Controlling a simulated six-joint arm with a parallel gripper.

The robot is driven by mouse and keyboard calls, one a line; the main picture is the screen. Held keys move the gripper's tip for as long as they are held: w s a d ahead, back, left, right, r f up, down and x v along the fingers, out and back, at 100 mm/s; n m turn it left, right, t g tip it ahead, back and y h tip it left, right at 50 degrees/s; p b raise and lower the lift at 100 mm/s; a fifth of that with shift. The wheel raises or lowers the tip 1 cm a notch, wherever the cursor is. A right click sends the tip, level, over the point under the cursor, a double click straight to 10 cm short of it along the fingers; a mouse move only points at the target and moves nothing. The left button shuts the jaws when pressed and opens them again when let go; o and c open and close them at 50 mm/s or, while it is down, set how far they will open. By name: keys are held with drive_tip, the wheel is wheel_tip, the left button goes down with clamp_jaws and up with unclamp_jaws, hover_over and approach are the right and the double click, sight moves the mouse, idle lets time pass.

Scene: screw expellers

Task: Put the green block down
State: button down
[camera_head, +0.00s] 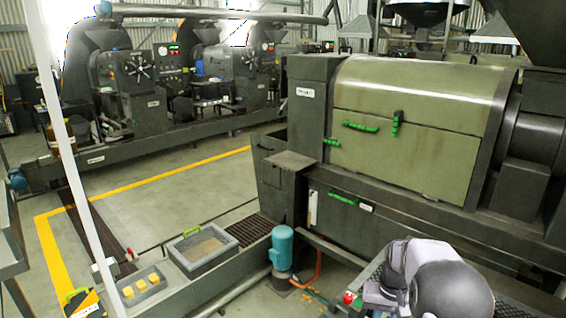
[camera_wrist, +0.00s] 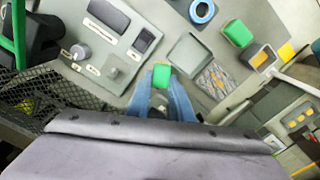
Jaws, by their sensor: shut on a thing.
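In the wrist view, my gripper (camera_wrist: 161,82) shows two blue fingers shut on a small green block (camera_wrist: 161,75). The block's top face shows between the fingertips. It is over a pale grey surface (camera_wrist: 150,48), and I cannot tell whether it touches that surface. A second green block (camera_wrist: 238,33) stands apart to the upper right. In the head view, part of my arm shows at the lower right, but my fingers and the held block cannot be made out.
Right of my gripper are a pale square tray (camera_wrist: 190,57) and a patterned square (camera_wrist: 214,80). A dark open box (camera_wrist: 258,57) and a blue ring (camera_wrist: 202,10) lie farther off. A panel with a knob (camera_wrist: 80,51) is on the left, beside black mesh (camera_wrist: 80,100).

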drive_tip(key=s+a+n+p, duration=0.1)
drive_tip(key=s+a+n, duration=0.2)
drive_tip(key=s+a, duration=0.5)
drive_tip(key=a, duration=0.4)
drive_tip(key=shift+f, duration=0.35)
drive_tip(key=shift+a, duration=0.1)
